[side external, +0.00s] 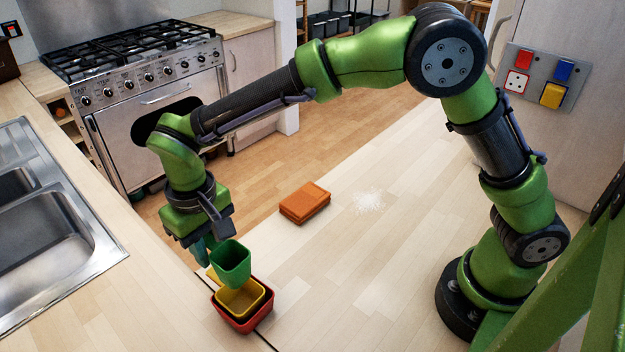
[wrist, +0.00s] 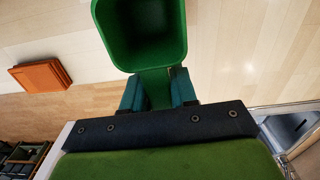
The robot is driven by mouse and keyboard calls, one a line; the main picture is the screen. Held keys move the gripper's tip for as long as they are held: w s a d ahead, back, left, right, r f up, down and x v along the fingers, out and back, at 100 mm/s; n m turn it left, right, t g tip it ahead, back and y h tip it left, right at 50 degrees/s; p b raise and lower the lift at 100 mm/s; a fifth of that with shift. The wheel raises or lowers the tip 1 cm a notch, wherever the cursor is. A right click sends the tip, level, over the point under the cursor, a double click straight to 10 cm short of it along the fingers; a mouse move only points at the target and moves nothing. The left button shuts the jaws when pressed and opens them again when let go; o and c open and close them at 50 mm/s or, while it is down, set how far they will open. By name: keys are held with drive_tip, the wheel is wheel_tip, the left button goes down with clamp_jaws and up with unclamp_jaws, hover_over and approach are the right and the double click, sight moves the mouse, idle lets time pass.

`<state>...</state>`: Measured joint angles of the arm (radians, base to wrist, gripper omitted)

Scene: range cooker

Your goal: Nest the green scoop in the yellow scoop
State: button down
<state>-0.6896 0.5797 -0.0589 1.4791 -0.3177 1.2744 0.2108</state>
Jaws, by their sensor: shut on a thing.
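The green scoop (side external: 231,262) is a small square cup, held upright above the yellow scoop. My gripper (side external: 205,250) is shut on its handle. The wrist view shows the green scoop (wrist: 142,32) open towards the camera and empty, with its handle between the teal fingertips of my gripper (wrist: 158,90). The yellow scoop (side external: 240,298) sits inside a larger red scoop (side external: 243,325) on the worktop. The green scoop's lower part overlaps the yellow opening in the side view; I cannot tell whether they touch. The yellow and red scoops are not visible in the wrist view.
An orange folded cloth or block (side external: 305,203) lies on the worktop behind the scoops, with a patch of white grains (side external: 369,201) to its right. A sink (side external: 50,225) is at the left. The worktop right of the scoops is clear.

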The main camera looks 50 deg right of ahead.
drive_tip(key=shift+f, duration=4.2)
drive_tip(key=shift+s+f, duration=0.15)
drive_tip(key=shift+s, duration=0.05)
drive_tip(key=c, duration=0.8)
unclamp_jaws()
drive_tip(key=shift+w, duration=0.1)
wheel_tip(320, 180, up, 17)
drive_tip(key=shift+r, duration=0.1)
drive_tip(key=shift+w, duration=0.15)
